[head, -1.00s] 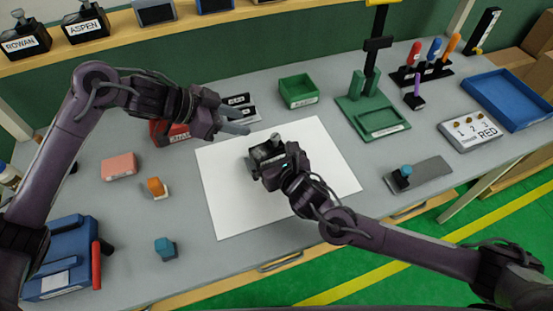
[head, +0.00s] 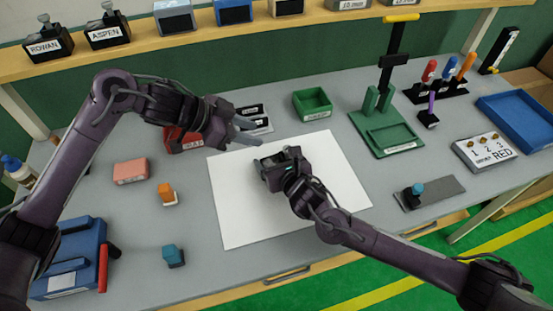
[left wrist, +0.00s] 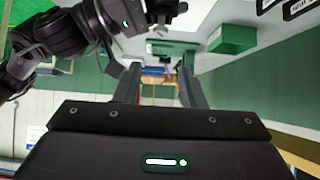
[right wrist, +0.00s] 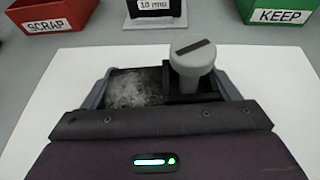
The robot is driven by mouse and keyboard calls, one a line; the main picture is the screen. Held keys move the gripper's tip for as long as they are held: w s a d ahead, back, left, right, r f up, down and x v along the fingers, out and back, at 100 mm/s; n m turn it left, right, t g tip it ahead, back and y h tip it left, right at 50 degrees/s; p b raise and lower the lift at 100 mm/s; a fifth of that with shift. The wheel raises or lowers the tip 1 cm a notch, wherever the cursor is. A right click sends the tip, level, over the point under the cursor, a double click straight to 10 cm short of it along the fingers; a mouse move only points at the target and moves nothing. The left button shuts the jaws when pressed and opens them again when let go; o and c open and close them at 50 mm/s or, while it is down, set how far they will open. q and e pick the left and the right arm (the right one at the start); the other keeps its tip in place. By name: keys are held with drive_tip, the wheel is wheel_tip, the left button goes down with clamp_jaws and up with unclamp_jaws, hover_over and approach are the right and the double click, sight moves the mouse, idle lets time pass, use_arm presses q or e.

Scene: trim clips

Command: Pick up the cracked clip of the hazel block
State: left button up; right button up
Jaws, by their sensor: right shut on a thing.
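A small black block with a speckled grey top (right wrist: 135,90) and a grey slotted knob (right wrist: 192,62) sits between the fingers of my right gripper (head: 281,164). That gripper is shut on the block over the white sheet (head: 235,215); whether the block touches the sheet is unclear. No name label on it faces the cameras, and I cannot make out a clip or a crack. My left gripper (head: 250,134) is open and empty, above the sheet's far left edge. Its spread fingers show in the left wrist view (left wrist: 160,92).
A red SCRAP tray (right wrist: 45,12) and a green KEEP tray (right wrist: 270,12) stand beyond the sheet, a 10 mm holder (right wrist: 155,12) between them. A green press stand (head: 390,125) is to the right. ROWAN (head: 48,45) and ASPEN (head: 108,35) blocks are on the shelf.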

use_arm(q)
drive_tip(key=shift+o, duration=1.3)
drive_tip(key=shift+d+r, duration=0.1)
drive_tip(key=shift+d, duration=0.2)
drive_tip(key=s+d+r+m+g+y, duration=0.1)
drive_tip(key=d+r+m+g+y, duration=0.1)
drive_tip(key=d+m, duration=0.3)
drive_tip(key=s+d+r+m+g+y, duration=0.2)
drive_tip(key=d+m+g+y, duration=0.1)
drive_tip(key=d+m, duration=0.25)
drive_tip(key=w+a+m+t+y, duration=0.2)
drive_tip(key=w+y, duration=0.3)
drive_tip(key=w, duration=0.2)
drive_tip(key=f, duration=0.7)
drive_tip(key=s+f, duration=0.1)
drive_tip(key=f, duration=0.3)
drive_tip(key=shift+s+a+f, duration=0.1)
drive_tip(key=shift+f, duration=0.35)
